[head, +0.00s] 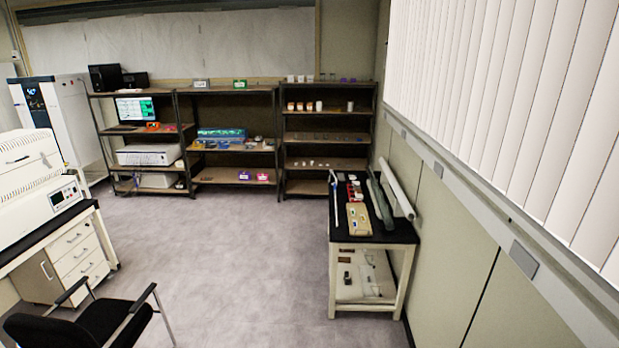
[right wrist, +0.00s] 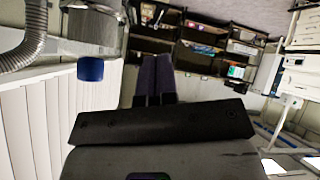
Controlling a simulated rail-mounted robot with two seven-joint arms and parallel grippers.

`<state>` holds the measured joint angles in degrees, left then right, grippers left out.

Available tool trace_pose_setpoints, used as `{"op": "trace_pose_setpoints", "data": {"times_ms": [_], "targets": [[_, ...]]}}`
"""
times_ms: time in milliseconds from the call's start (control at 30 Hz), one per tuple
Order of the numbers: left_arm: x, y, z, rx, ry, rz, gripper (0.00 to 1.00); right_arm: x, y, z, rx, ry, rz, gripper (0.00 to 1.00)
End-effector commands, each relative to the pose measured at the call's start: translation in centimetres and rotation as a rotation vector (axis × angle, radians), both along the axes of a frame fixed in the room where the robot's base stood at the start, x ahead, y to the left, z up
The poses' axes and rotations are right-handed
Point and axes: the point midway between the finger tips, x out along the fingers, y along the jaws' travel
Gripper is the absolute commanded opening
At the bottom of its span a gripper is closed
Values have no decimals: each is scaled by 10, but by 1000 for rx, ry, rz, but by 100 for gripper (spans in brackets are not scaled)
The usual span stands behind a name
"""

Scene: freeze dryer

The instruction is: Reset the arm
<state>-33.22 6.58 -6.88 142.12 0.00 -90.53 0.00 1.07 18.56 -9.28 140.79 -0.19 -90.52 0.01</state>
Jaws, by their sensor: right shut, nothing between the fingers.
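Neither of my arms shows in the head view. In the right wrist view my right gripper (right wrist: 154,75) points out into the room, its two dark fingers side by side and closed. Nothing is held between them. The view there is tilted, with shelves and blinds behind the fingers. My left gripper is in neither view.
In the right wrist view a grey corrugated hose (right wrist: 22,50) and a blue-tipped part (right wrist: 90,69) are at upper left. The head view shows shelves (head: 230,91), a black-topped table (head: 402,231), a chair (head: 95,322), a white bench machine (head: 25,180) and open grey floor (head: 225,260).

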Motion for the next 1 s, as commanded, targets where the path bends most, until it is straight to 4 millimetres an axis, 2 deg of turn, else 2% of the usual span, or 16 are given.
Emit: {"op": "trace_pose_setpoints", "data": {"times_ms": [33, 200, 333, 500, 700, 1000], "targets": [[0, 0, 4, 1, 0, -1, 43, -22, 7, -19, 44, 60, -7, 0], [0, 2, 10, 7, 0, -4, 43, -88, 22, -82, 140, 268, -50, 0], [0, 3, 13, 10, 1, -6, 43, -136, 32, -115, 183, 401, -72, 0], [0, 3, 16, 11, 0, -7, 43, -179, 37, -138, 198, 514, -87, 0], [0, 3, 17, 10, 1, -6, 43, -199, 37, -147, 195, 564, -92, 0], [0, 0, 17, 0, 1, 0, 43, -200, 37, -148, 194, 567, -91, 0]]}}
